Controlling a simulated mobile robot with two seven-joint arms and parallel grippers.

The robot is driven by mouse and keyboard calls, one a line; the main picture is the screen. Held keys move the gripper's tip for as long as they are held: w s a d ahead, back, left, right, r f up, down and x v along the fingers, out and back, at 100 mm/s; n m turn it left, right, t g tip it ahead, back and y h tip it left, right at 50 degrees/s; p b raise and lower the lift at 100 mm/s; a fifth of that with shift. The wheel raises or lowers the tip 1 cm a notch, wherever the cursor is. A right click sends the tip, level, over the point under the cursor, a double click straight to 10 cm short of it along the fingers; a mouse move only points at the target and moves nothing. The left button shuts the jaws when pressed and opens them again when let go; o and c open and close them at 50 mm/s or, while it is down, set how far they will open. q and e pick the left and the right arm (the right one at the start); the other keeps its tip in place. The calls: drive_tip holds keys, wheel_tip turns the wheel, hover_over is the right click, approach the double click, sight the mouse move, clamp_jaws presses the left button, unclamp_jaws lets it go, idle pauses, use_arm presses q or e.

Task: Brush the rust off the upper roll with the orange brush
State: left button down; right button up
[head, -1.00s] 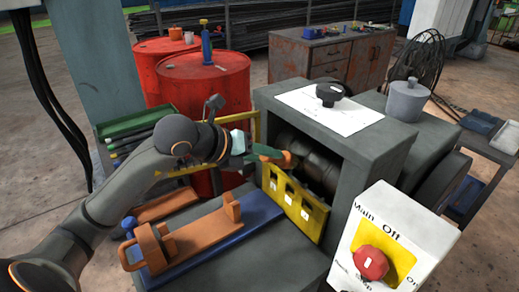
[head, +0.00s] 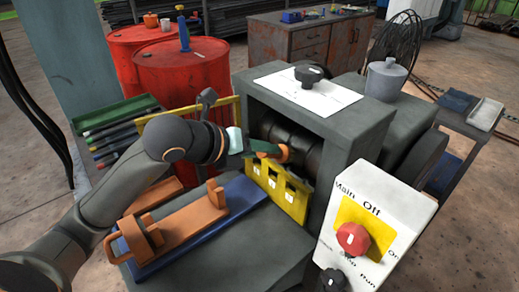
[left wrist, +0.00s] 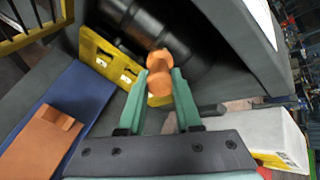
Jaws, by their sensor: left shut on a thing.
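My left gripper (head: 276,150) is shut on the orange brush (head: 284,153) at the opening of the grey machine. In the left wrist view, the green fingers (left wrist: 159,88) hold the brush (left wrist: 160,74) between their tips. The dark upper roll (head: 302,150) lies inside the machine housing, just behind the brush. In the left wrist view the roll (left wrist: 150,32) is right beyond the brush. The brush overlaps the roll in the picture; I cannot tell whether they touch. My right gripper is not in view.
A yellow guard plate (head: 277,188) with openings stands below the roll. An orange fixture (head: 180,228) lies on a blue plate in front. A control box (head: 372,235) with a red knob stands at right. Red drums (head: 182,80) stand behind my left arm.

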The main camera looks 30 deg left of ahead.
use_arm(q)
drive_tip(key=w+a+b, duration=0.3)
drive_tip(key=a, duration=0.4)
drive_tip(key=shift+a, duration=0.25)
idle(0.3)
drive_tip(key=s+a+b, duration=0.2)
drive_tip(key=s+b, duration=0.3)
drive_tip(key=shift+s+a, duration=0.15)
drive_tip(key=shift+s, duration=0.15)
drive_tip(key=shift+f+b, duration=0.2)
drive_tip(key=shift+b, duration=0.1)
